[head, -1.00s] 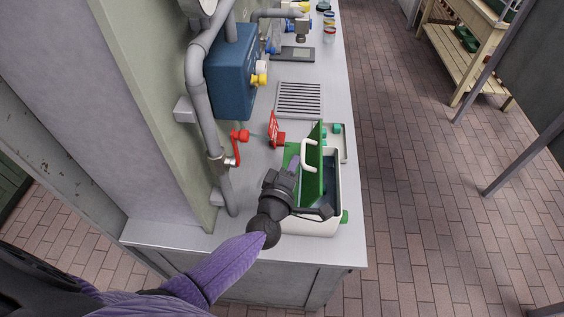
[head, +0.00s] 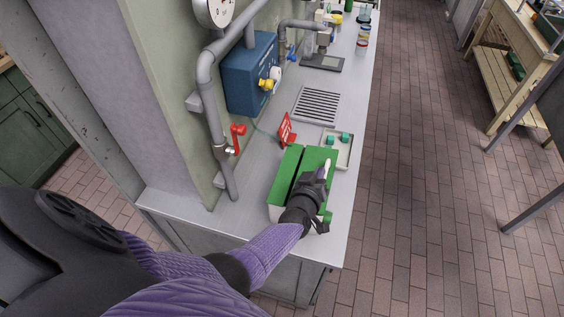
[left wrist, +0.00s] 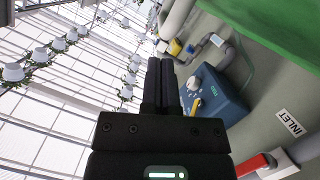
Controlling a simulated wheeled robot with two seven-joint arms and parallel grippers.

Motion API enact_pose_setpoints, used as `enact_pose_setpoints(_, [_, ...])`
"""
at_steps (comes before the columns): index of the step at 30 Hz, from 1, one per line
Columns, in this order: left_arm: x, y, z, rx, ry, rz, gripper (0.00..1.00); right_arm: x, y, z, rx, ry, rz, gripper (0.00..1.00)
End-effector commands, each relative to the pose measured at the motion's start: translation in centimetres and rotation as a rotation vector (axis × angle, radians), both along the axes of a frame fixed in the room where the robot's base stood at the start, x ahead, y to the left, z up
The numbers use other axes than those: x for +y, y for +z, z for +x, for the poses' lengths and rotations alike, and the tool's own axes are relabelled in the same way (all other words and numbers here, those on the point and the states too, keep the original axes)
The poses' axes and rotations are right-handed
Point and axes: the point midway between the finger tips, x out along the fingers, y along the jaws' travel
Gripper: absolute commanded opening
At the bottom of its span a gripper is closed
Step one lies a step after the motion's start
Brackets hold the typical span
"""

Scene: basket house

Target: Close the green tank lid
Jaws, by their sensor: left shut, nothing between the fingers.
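The tank (head: 276,213) stands near the front end of the grey counter, its pale wall showing at the lower left. Its green lid (head: 318,157) lies about flat over the right part of the top, beside a second green panel (head: 284,180). A dark strip shows between the two. A white handle is partly visible by my gripper. My left gripper (head: 321,177) is over the lid, shut and empty; it hides part of the lid, and I cannot tell whether they touch. The shut fingers also show in the left wrist view (left wrist: 163,85). My right gripper is not in view.
Behind the tank are a red sign (head: 286,131), a tray with green-topped items (head: 345,152) and a metal grate (head: 316,104). A grey pipe with a red valve handle (head: 238,136) and a blue box (head: 250,75) are at the left wall. The floor right of the counter is clear.

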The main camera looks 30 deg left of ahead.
Motion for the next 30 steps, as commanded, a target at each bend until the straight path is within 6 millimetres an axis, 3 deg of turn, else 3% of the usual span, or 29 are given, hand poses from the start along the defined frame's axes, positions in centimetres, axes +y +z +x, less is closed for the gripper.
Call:
enact_pose_setpoints(6, [-0.3,-1.0,0.3,0.038,0.000,0.126,0.00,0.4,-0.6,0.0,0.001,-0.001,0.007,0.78])
enact_pose_setpoints(12, [-0.7,-1.5,0.4,0.034,0.000,0.124,0.00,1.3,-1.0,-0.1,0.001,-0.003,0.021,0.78])
enact_pose_setpoints(30, [-0.9,-1.8,0.5,0.034,0.001,0.122,0.00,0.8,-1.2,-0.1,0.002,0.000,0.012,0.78])
